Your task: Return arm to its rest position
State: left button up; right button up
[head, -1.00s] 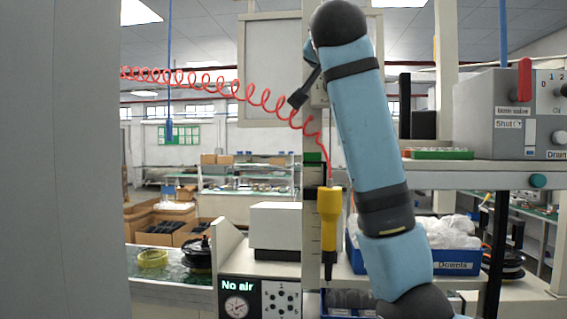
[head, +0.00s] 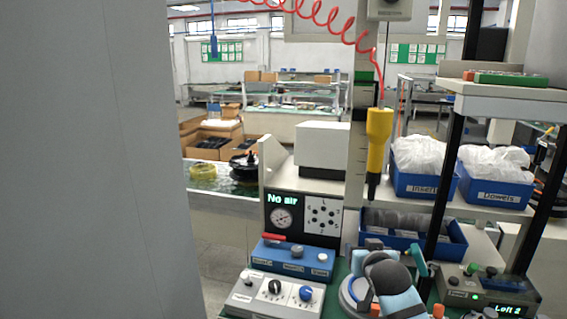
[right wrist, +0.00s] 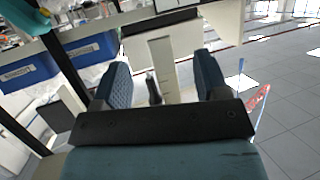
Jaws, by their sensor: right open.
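My right arm (head: 394,290), light blue with dark joints, shows low at the bottom edge of the head view, in front of the bench. Its gripper cannot be made out there. In the right wrist view my right gripper (right wrist: 163,80) has its two dark blue fingers apart. No object is held between them; a pale upright panel and a dark tool tip show beyond the gap. My left gripper is in no view.
A yellow screwdriver (head: 378,140) hangs on a red coiled hose (head: 318,14) above the bench. Blue bins (head: 497,193) stand on the right shelf. A grey control box (head: 274,292) and a blue box (head: 292,258) sit at front. A grey panel (head: 90,160) fills the left.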

jog(key=s+f+n+y, duration=0.1)
jog(key=s+f, duration=0.7)
jog(key=f, duration=0.3)
jog(key=s+f+g, duration=0.1)
jog(key=s+f, duration=0.4)
jog(key=s, duration=0.5)
jog(key=s+f+n+g+y+p, duration=0.1)
jog(key=s+f, duration=0.5)
jog(key=s, duration=0.4)
jog(key=s+f+n+g+y+p, duration=0.1)
jog(key=s+f, duration=0.5)
jog(key=s, duration=0.4)
jog(key=shift+r, duration=0.1)
